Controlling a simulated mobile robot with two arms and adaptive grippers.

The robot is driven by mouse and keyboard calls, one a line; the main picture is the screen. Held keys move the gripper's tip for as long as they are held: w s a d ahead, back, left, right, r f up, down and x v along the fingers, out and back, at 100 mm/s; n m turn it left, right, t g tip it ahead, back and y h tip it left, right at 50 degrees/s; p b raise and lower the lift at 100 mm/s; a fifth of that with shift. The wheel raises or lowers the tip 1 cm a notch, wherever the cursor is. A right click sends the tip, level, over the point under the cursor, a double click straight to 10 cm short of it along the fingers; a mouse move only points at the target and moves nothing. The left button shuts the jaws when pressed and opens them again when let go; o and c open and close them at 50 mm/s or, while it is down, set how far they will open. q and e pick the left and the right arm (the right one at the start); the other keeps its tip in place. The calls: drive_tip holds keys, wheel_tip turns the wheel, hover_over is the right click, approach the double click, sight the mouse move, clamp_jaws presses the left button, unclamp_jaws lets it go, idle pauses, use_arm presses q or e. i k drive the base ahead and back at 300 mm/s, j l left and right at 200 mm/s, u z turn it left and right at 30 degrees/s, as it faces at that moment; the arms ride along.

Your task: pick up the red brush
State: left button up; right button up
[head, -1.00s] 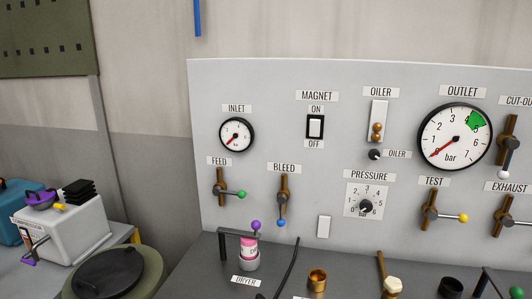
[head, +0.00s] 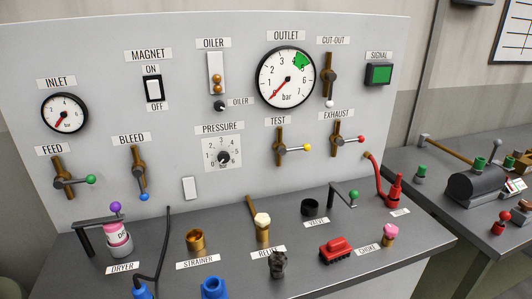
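A small red block-like item (head: 338,250), which looks like the red brush, lies on the grey bench top in front of the panel. It sits between the dark RELIEF-side fitting (head: 278,265) and the pink-topped CHOKE fitting (head: 390,235). Nothing covers it, but its bristles are too small to make out. Neither of my grippers is in the head view.
The upright panel (head: 190,215) with gauges and levers stands behind the bench. A black hose (head: 166,240), a brass strainer (head: 195,241) and a blue fitting (head: 214,288) stand left of the red item. A red hose fitting (head: 396,188) stands at right. Another bench (head: 440,180) is further right.

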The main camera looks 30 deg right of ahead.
sight(337, 249)
drive_tip(key=z, duration=1.5)
